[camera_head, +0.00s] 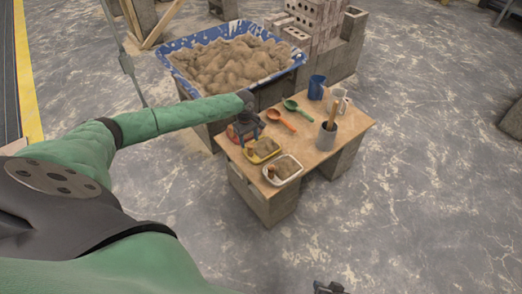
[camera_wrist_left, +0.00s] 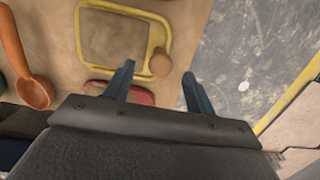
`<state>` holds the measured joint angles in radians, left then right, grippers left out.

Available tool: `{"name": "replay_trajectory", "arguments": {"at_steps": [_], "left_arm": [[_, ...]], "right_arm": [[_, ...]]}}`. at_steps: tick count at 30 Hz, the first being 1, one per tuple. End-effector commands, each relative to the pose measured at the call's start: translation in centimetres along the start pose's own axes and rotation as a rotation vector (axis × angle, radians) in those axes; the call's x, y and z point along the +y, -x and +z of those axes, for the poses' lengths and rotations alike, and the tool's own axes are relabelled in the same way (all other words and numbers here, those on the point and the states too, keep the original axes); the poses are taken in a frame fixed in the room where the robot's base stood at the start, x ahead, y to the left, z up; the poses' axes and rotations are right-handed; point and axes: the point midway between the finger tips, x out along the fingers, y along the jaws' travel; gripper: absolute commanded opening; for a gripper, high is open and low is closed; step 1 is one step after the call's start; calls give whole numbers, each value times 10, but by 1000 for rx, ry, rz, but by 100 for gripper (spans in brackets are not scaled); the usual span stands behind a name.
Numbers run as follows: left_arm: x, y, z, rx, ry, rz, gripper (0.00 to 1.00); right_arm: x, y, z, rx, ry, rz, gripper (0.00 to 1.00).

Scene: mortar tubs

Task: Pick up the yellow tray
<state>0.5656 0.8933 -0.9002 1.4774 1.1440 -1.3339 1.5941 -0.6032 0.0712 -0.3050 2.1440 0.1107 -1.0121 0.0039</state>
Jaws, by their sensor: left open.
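The yellow tray (camera_head: 258,160) holds brown mortar and lies on the small wooden table, beside a white tray (camera_head: 283,181) of mortar. In the left wrist view the yellow tray (camera_wrist_left: 80,38) is at the top, ahead of the fingers, with a round brown piece (camera_wrist_left: 160,64) at its near right corner. My left gripper (camera_head: 243,135) is open above the table's left edge, just left of the yellow tray. In the wrist view its fingers (camera_wrist_left: 157,86) are apart with nothing held. My right gripper (camera_head: 328,288) shows only partly at the bottom edge.
A red object (camera_wrist_left: 125,93) lies under the left fingers. A blue mortar tub (camera_head: 285,71) is behind. The right-hand floor is clear.

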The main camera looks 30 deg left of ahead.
Motion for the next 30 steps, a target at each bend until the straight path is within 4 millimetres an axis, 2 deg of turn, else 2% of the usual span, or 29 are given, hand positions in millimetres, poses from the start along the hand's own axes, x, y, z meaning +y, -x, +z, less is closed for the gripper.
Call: {"name": "replay_trajectory", "arguments": {"at_steps": [7,16,23,25,30], "left_arm": [[0,-16,-1,1,-1,0,55],[0,-55,-2,0,-2,0,55],[-1,-58,-2,1,-3,0,55],[-1,-58,-2,1,-3,0,47],[-1,-58,-2,1,-3,0,14]], "right_arm": [[-1,4,-2,-2,0,-1,36],[-3,11,-5,-13,1,-2,36],[-3,11,-5,-14,1,-3,36],[-3,11,-5,-14,1,-3,36],[-3,11,-5,-14,1,-2,36]]}}
